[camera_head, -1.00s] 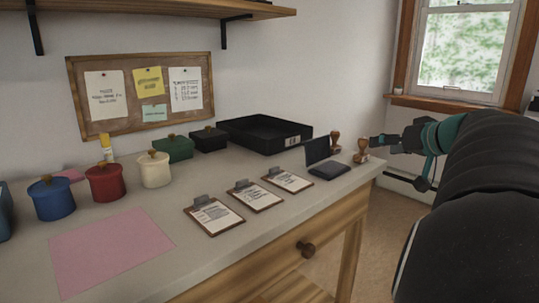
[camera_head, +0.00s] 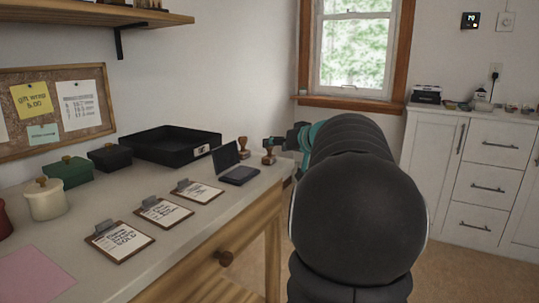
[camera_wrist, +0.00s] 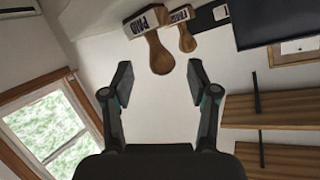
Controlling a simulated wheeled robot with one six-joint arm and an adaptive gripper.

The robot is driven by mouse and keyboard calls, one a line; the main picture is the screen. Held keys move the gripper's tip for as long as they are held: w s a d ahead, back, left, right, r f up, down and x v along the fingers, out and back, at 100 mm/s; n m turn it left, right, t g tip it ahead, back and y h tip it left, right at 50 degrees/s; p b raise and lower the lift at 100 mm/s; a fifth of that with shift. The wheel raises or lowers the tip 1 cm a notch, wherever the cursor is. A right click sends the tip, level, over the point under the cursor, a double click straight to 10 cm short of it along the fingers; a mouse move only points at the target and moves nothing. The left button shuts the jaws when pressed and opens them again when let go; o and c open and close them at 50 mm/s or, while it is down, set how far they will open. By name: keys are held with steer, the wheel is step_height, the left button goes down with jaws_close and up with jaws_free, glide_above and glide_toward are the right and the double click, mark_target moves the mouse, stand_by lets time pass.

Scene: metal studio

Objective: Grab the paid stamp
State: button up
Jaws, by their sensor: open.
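An open dark ink pad (camera_head: 240,175) lies left of the stamps on the desk (camera_head: 150,262). Several clipboards, a black tray (camera_head: 172,157) and lidded pots stand further left. A window (camera_head: 357,50) and white cabinets (camera_head: 470,180) are beyond.

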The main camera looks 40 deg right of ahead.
mark_target(269, 152)
steer(key=x, duration=0.4)
steer(key=shift+w+a+p, duration=0.1)
steer(key=shift+w+p, duration=0.1)
steer(key=shift+p, duration=0.15)
jaws_close()
steer(key=shift+r, duration=0.1)
